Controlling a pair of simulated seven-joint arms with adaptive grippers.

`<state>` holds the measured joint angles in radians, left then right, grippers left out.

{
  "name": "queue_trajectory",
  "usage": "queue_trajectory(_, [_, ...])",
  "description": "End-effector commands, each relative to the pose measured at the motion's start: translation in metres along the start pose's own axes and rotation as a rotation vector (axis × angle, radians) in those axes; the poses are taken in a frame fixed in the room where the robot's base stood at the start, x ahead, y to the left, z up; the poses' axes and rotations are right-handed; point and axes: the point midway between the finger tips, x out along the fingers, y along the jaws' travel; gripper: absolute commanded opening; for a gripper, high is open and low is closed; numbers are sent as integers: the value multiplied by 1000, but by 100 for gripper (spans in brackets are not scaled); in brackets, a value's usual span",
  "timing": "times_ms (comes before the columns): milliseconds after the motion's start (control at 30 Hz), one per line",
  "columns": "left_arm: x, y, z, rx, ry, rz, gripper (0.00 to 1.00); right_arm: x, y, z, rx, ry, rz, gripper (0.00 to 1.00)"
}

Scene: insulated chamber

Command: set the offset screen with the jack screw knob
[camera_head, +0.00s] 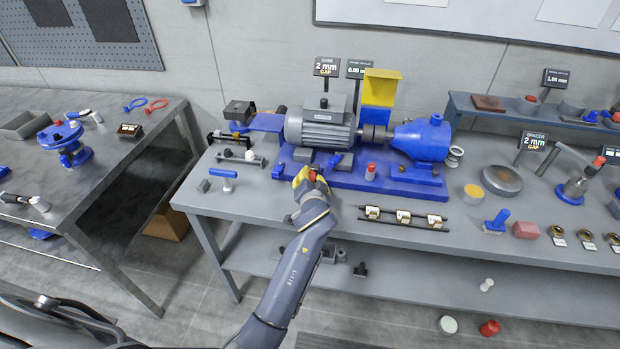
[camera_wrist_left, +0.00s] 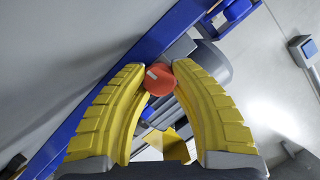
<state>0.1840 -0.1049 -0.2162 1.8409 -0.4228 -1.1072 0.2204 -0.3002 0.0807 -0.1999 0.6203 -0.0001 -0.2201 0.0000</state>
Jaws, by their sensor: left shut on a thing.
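The red-orange jack screw knob (camera_head: 312,175) sits at the front left of the blue motor base (camera_head: 400,205). It also shows in the left wrist view (camera_wrist_left: 159,79), as a round knob with a pale mark on its face. My left gripper (camera_head: 309,178), with yellow fingers, is shut on the knob, one fingertip on each side in the left wrist view (camera_wrist_left: 162,72). A small dark screen (camera_head: 357,69) behind the grey motor (camera_head: 320,125) appears to read 0.00 mm; I take it as the offset screen. My right gripper is out of view.
A blue pump (camera_head: 422,137) and a yellow guard (camera_head: 380,88) stand right of the motor. A blue-handled tool (camera_head: 223,174) lies left of the base. A black rail with brass pieces (camera_head: 403,217) lies in front. A second table (camera_head: 100,160) stands at left.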

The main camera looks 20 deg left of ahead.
Motion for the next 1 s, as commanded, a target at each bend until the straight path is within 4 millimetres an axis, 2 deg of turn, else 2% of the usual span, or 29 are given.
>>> queue_trajectory(33, [0,-3,-4,6,8,-9,0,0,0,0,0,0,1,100])
queue_trajectory(600, [0,-2,-6,29,11,-18,0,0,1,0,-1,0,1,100])
queue_trajectory(633, [0,-2,-6,28,11,-18,28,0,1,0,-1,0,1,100])
queue_trajectory(700, [0,-2,-5,28,10,-17,36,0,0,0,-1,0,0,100])
queue_trajectory(767, [0,-2,-4,29,9,-17,42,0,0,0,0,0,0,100])
queue_trajectory(1000, [0,0,-2,31,4,-15,42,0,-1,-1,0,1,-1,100])
